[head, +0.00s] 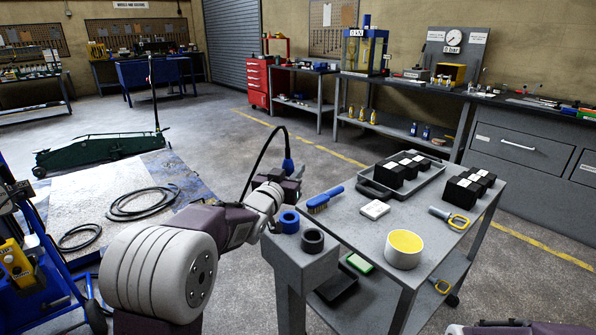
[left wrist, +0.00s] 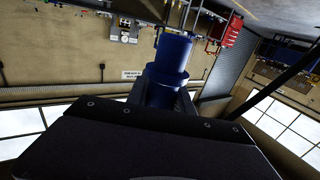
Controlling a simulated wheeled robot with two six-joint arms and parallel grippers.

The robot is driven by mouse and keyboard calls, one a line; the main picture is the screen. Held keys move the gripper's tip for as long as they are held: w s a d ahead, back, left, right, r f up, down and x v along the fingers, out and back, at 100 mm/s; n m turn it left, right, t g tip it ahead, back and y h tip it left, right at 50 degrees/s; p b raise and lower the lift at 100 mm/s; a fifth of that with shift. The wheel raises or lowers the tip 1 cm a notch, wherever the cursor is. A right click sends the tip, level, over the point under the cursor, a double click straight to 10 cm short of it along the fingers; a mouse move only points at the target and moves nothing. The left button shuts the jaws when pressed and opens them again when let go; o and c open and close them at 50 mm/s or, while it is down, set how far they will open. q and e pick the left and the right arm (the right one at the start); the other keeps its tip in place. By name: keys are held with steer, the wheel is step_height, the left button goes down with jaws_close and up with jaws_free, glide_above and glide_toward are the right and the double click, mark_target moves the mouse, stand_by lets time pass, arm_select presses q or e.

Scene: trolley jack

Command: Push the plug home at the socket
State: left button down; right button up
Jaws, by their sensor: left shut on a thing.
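My left gripper (head: 279,184) is shut on a blue plug (head: 288,166), raised above the near left corner of the trolley. A black cable loops from the plug's top down to the left. In the left wrist view the blue plug (left wrist: 167,66) stands out beyond the dark gripper body. A blue round fitting (head: 289,222) and a black round fitting (head: 312,240) sit on a grey box (head: 300,262) at that corner, below the gripper. I cannot tell for certain which is the socket. The plug is apart from both. My right gripper is not seen.
A green trolley jack (head: 95,149) stands on the floor behind left.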

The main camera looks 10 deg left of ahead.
arm_select(q)
steer(key=shift+d, duration=0.1)
step_height(320, 180, down, 6)
steer(key=b, duration=0.5)
steer(key=shift+r, duration=0.1)
steer(key=shift+b, duration=0.45)
stand_by(1.2)
steer(key=shift+f+b, duration=0.3)
steer(key=shift+f, duration=0.1)
steer(key=shift+f+b, duration=1.6)
steer(key=shift+f, duration=0.2)
steer(key=c, duration=1)
jaws_free()
steer(key=shift+r, duration=0.1)
steer(key=shift+c, duration=0.2)
steer(key=shift+s, duration=0.1)
